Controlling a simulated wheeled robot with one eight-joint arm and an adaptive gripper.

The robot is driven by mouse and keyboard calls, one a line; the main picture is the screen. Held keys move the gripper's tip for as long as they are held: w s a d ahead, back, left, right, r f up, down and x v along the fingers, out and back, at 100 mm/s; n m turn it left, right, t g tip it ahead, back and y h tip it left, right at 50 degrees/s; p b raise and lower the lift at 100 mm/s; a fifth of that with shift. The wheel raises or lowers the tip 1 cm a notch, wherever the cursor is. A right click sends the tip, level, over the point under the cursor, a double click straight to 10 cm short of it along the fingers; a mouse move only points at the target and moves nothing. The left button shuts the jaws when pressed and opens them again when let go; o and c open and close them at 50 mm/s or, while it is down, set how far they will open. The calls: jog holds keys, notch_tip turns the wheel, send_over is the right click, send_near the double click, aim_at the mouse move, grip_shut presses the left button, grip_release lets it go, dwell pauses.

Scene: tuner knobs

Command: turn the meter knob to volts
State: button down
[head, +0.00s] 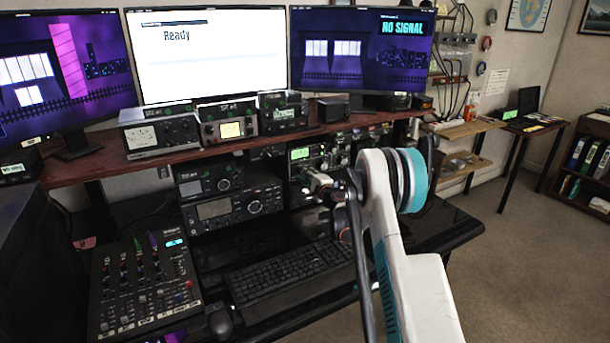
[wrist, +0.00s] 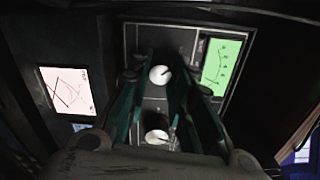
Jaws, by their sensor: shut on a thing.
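In the wrist view, two white round knobs sit one above the other on a dark panel. My gripper (wrist: 160,73) has its dark teal fingers on either side of the upper white knob (wrist: 160,76) and is shut on it. The knob's face shows a dark pointer mark; I cannot read any label around it. The lower white knob (wrist: 157,137) is partly covered by the gripper. A green-lit meter (wrist: 222,62) is to the right of the upper knob. In the head view, my gripper (head: 318,184) is at the radios under the shelf, its fingertips too small to make out.
A white-faced meter (wrist: 67,90) is left of the fingers. In the head view, the shelf (head: 160,160) overhangs the radios, the keyboard (head: 290,272) lies below, and a mixer (head: 140,285) stands at left. Floor at right is clear.

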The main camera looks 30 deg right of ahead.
jog(key=shift+f, duration=0.1)
jog(key=c, duration=1.4)
grip_release()
jog(key=shift+s, duration=0.1)
jog(key=s, duration=1.1)
jog(key=shift+s+d, duration=0.15)
jog(key=shift+s, duration=0.25)
